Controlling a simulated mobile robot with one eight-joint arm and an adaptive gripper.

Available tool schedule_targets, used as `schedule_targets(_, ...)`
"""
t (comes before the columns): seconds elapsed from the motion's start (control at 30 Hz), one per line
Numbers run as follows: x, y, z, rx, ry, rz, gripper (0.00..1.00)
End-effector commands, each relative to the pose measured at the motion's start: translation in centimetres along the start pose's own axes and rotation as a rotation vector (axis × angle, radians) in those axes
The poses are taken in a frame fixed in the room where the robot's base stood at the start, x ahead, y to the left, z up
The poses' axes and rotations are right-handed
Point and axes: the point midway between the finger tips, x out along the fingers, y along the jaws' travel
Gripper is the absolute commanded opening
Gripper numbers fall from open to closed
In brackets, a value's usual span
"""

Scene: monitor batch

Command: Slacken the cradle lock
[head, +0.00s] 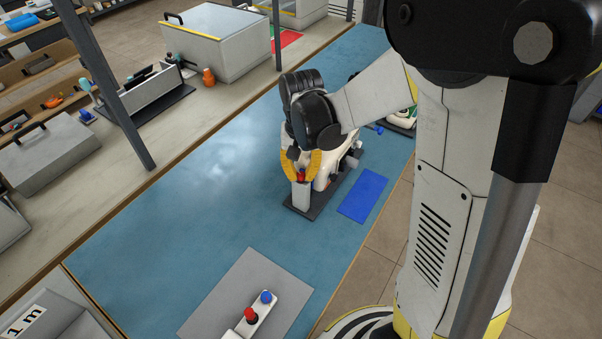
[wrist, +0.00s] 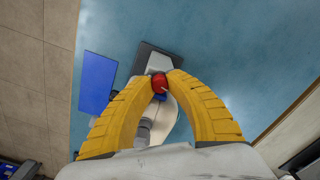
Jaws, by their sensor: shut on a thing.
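The cradle lock shows as a red knob (head: 301,177) on top of a short white post (head: 301,196). The post stands on a dark base plate (head: 292,209) on the blue bench top. My gripper (head: 301,171), with yellow ribbed fingers, comes down from above and is shut on the red knob. In the wrist view the knob (wrist: 159,84) sits between the two fingertips (wrist: 160,77), which touch it from both sides. A white body with grey round parts (head: 348,163) stands right behind the post, partly hidden by my gripper and arm.
A flat blue pad (head: 363,195) lies right of the base plate. A grey mat (head: 208,317) in front bears a white block with red (head: 251,315) and blue (head: 266,297) knobs. Another device (head: 403,120) stands behind my arm. The bench's left part is clear.

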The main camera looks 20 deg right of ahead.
Motion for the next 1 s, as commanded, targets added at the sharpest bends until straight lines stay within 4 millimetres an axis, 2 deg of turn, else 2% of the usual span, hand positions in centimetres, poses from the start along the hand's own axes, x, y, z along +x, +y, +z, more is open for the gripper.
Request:
schedule_targets(0.27,-0.02,-0.01,-0.03,0.000,0.001,0.000,0.00)
schedule_targets(0.3,-0.02,-0.01,-0.03,0.000,0.001,0.000,0.23)
schedule_targets(0.37,-0.02,-0.01,-0.03,0.000,0.000,0.000,0.42)
schedule_targets(0.73,-0.01,0.03,-0.02,0.049,0.000,0.001,0.42)
schedule_targets(0.87,-0.02,0.02,-0.02,0.181,0.000,0.000,0.42)
schedule_targets(1.0,-0.03,0.01,-0.01,0.398,0.000,0.000,0.42)
